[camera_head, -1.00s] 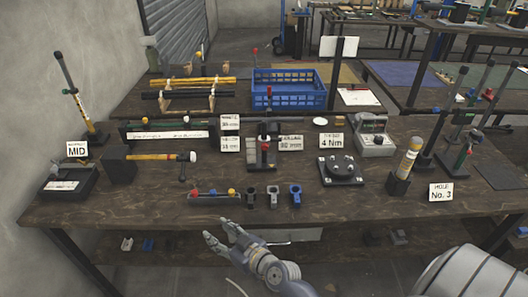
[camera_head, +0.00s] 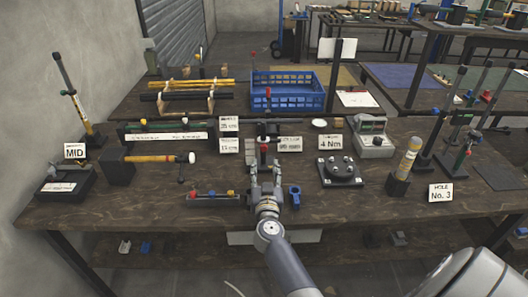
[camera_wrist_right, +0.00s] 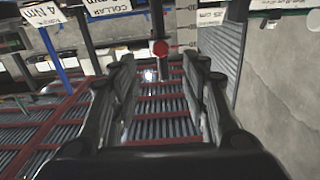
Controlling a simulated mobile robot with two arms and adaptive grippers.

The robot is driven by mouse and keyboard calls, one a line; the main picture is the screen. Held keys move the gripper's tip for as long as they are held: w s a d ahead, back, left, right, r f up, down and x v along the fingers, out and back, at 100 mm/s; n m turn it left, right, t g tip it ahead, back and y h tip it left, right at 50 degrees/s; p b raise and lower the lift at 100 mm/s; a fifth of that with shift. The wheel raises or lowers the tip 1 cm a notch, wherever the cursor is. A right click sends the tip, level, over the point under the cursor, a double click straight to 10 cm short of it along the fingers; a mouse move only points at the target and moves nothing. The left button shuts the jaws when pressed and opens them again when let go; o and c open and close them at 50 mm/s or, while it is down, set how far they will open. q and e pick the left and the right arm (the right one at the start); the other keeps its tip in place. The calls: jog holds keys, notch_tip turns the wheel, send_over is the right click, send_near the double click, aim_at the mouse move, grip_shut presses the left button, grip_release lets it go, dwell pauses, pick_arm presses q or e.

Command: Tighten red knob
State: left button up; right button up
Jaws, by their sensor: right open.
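A red knob (camera_head: 265,148) shows at the small dark stand with a scale in the middle of the bench. In the right wrist view a red ball (camera_wrist_right: 159,47) on a grey stem is ahead, between the two fingers in the picture. My right gripper (camera_head: 266,168) reaches over the bench's front edge, in front of the stand. Its fingers are apart with nothing between them, and they seem to stop short of the knob. The gripper covers the stand's lower part. My left gripper is not in view.
A blue clamp (camera_head: 295,196) is close right of the gripper. A blue crate (camera_head: 288,96) is behind.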

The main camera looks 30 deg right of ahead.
aim_at(264, 149)
jog(key=b+x, duration=0.2)
jog(key=x, duration=0.8)
jog(key=shift+a, duration=0.1)
jog(key=shift+c, duration=0.4)
grip_shut()
